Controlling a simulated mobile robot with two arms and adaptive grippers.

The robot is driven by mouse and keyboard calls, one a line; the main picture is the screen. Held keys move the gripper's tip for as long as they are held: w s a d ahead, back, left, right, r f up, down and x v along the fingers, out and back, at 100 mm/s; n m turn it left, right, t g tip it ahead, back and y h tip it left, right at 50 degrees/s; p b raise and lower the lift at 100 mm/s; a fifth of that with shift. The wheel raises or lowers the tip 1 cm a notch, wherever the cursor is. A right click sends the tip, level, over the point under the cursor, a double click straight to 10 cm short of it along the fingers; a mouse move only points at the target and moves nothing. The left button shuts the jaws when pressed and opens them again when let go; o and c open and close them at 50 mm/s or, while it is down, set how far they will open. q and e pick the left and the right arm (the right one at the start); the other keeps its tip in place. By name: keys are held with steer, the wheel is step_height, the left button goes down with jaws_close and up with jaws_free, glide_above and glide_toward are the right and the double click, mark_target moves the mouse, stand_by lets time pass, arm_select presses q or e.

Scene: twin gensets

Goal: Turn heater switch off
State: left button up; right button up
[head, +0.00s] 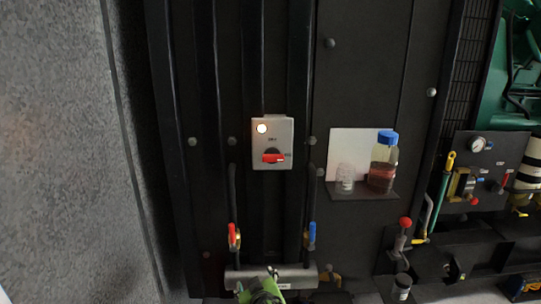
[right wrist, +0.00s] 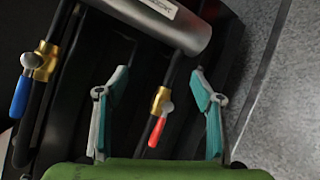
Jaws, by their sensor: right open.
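The heater switch is a small grey box (head: 272,143) on the black panel, in the middle of the head view. A pale round lamp (head: 262,128) at its top left looks lit. Its red knob (head: 273,157) lies horizontal, with small marks above and to the right too small to read surely. My right gripper (head: 258,280) shows at the bottom of the head view, well below the switch. In the right wrist view its teal fingers (right wrist: 164,62) are apart with nothing held between them. The switch is not in that view. My left gripper is not in view.
A grey cylinder (head: 290,277) lies below the switch, between a red-handled valve (head: 233,236) and a blue-handled valve (head: 311,235). In the right wrist view the red handle (right wrist: 156,132) appears between the fingers. A shelf (head: 350,193) with a jar and blue-capped bottle (head: 383,163) juts out at right.

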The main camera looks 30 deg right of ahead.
step_height(320, 180, up, 20)
steer(key=d+m+t+h, duration=0.2)
steer(key=m+t, duration=0.1)
steer(key=m+t+h+p, duration=0.1)
steer(key=m+h+p, duration=0.1)
steer(key=m+h, duration=0.1)
glide_toward(273, 159)
steer(key=p+x, duration=0.2)
steer(key=x, duration=0.6)
steer(key=shift+w+d+r+p, duration=0.1)
steer(key=shift+w+d+p, duration=0.2)
steer(key=shift+p, duration=0.05)
steer(key=shift+w+d+y, duration=0.2)
steer(key=shift+w+y, duration=0.1)
steer(key=shift+w, duration=0.05)
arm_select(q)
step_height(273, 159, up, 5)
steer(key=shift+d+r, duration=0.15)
arm_select(e)
steer(key=c, duration=1.1)
